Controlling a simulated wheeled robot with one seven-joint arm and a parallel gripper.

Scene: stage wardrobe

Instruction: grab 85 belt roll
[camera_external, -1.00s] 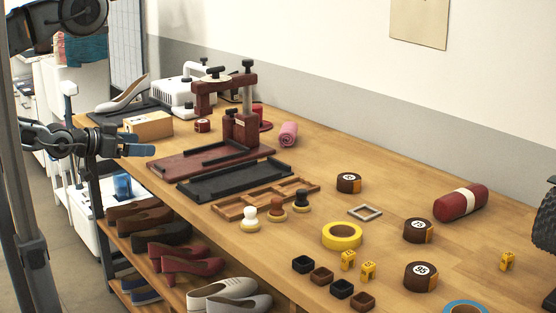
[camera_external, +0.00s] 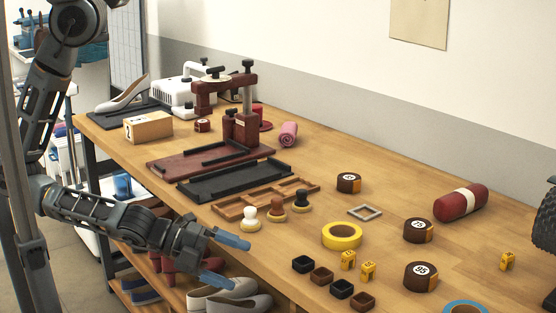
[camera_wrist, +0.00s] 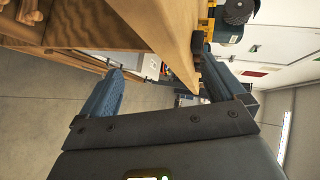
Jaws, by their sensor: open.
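Three brown belt rolls with round white number labels lie on the right half of the workbench. The nearest roll (camera_external: 420,277) has a label that looks like 85 or 95; I cannot tell which. A second roll (camera_external: 418,230) lies just behind it and seems to read 75. A third roll (camera_external: 348,183) lies farther back, its number too small to read surely. My gripper (camera_external: 226,262) is open and empty at the bench's front edge, left of the rolls and well apart from them. In the wrist view my gripper (camera_wrist: 158,80) has nothing between its fingers.
Yellow tape (camera_external: 342,236), small dark square cups (camera_external: 322,276) and yellow number markers (camera_external: 348,260) lie between my gripper and the nearest roll. A blue ring (camera_external: 465,307) lies in front of it. Shoes (camera_external: 228,295) stand on the shelf below.

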